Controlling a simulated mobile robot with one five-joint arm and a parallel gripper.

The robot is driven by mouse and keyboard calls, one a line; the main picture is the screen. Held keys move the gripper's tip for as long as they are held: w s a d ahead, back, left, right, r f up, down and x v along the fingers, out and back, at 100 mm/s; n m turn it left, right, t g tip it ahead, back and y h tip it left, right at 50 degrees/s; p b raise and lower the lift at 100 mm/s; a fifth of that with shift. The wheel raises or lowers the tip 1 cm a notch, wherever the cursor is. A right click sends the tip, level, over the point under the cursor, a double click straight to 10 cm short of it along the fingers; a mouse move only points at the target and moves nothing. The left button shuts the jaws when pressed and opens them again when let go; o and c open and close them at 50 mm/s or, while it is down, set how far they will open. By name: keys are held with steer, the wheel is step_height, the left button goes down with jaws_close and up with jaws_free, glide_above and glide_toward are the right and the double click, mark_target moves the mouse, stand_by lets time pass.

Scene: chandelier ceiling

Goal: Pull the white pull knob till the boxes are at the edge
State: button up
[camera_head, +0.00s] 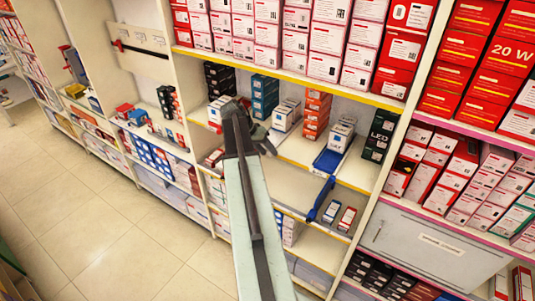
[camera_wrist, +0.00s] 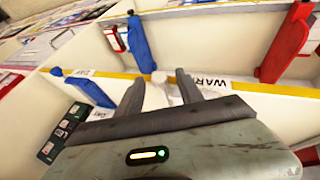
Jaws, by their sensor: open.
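In the wrist view, a small round white pull knob (camera_wrist: 158,77) shows between the two dark fingers of my gripper (camera_wrist: 159,80). The fingers are apart, one on each side of it; I cannot tell whether either touches it. In the head view, my gripper (camera_head: 246,122) reaches to the middle shelf, and the knob is hidden there. Small white boxes (camera_head: 283,117) stand to its right, back from the shelf's front edge. More white boxes (camera_head: 340,134) stand further right above a blue tray (camera_head: 327,161).
Dark boxes (camera_head: 219,78), teal boxes (camera_head: 264,97) and orange boxes (camera_head: 316,114) stand nearby on the shelf. The tiled floor (camera_head: 90,225) is clear at left.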

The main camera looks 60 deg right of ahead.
jaws_close()
stand_by(1.3)
